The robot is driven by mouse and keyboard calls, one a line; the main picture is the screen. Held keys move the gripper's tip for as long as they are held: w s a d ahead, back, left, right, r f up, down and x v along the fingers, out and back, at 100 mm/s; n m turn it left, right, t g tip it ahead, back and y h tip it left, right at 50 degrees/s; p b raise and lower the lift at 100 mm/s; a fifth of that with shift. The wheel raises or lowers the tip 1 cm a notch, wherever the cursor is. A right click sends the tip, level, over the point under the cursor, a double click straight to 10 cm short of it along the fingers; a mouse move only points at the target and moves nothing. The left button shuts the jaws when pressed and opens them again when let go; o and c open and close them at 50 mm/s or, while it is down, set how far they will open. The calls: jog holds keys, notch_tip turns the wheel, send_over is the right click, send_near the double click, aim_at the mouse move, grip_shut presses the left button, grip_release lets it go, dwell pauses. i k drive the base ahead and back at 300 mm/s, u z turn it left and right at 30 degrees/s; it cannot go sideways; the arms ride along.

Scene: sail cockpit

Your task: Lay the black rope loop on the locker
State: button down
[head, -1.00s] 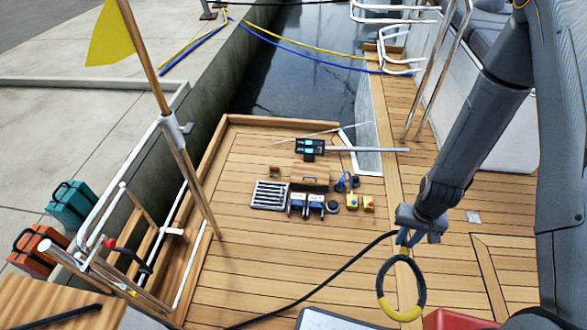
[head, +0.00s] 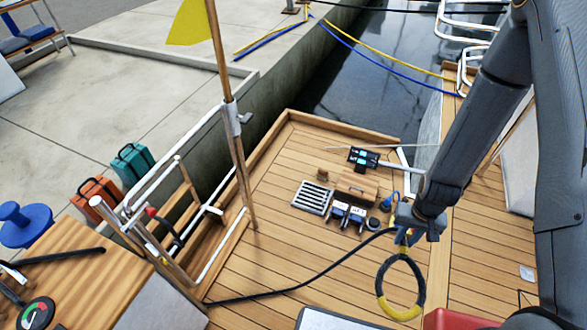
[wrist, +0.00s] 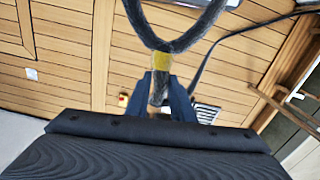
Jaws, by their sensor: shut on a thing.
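The black rope loop (head: 421,281) with yellow bands hangs below my gripper (head: 403,237) in the head view, clear of my gripper's palm. My gripper is shut on the top of the loop. In the wrist view the loop (wrist: 166,44) rises from between the blue fingers (wrist: 164,95), with a yellow band just beyond them. A black line (head: 318,279) runs from near my gripper to the lower left; its join with the loop is not clear. A wooden-topped box (head: 110,275) at the lower left may be the locker; its front is partly cut off.
A wooden deck holds a slotted tray (head: 312,197), a wooden block (head: 357,187) and small blue devices (head: 345,213). A rail frame (head: 185,215) and a pole with a yellow flag (head: 190,24) stand left of it. A red box (head: 455,319) is at the bottom.

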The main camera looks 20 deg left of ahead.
aim_at(83, 267)
jog(key=u, duration=1.65)
